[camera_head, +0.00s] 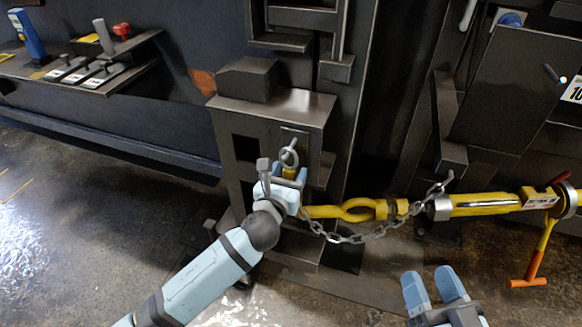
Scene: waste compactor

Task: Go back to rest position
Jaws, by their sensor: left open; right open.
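My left gripper (292,178) is at the front of the dark metal bracket (272,112), just below a metal ring pin (289,155) on a chain. Its fingers are partly hidden behind its own wrist, and I cannot tell whether they touch the pin. My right gripper (434,284) is at the bottom right, with its two light blue fingers apart and nothing between them. It is above the floor and clear of other things.
A yellow turnbuckle bar (485,204) with an eye end (362,209) runs right from the bracket, close beside my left gripper. A chain (350,238) hangs below it. An orange handle (533,265) hangs at the right. A control shelf (85,65) is upper left. Floor at left is clear.

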